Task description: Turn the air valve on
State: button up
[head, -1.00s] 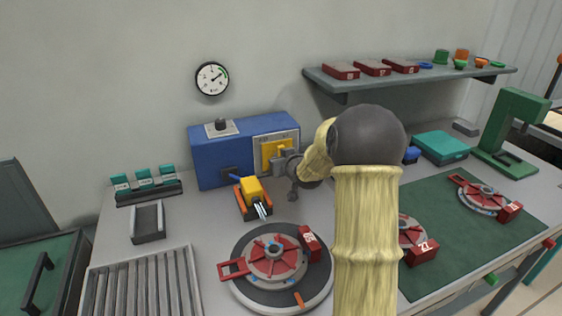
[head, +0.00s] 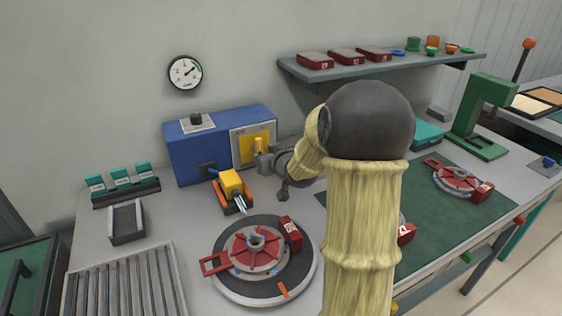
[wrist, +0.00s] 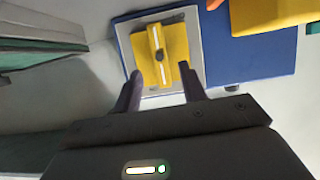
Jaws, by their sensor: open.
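A yellow valve handle (wrist: 156,45) with a white stripe and a dark pivot stands on a yellow plate in a pale panel on the front of the blue box (head: 205,155). The yellow valve also shows in the head view (head: 257,144), partly hidden by my gripper. My gripper (wrist: 160,76) is open and empty. Its two fingers point at the panel, one on each side of the handle's lower end in the wrist view. I cannot tell whether they touch it. In the head view my gripper (head: 264,162) is close before the panel.
A pressure gauge (head: 185,72) hangs on the wall above. A black knob (head: 196,119) is on top of the box. A yellow-and-orange tool (head: 231,187) stands just left of my gripper. A round red fixture (head: 255,252) lies in front. A shelf (head: 400,68) is at upper right.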

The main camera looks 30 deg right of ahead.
jog(key=p+v, duration=0.1)
jog(key=v, duration=0.9)
jog(key=shift+f, duration=0.1)
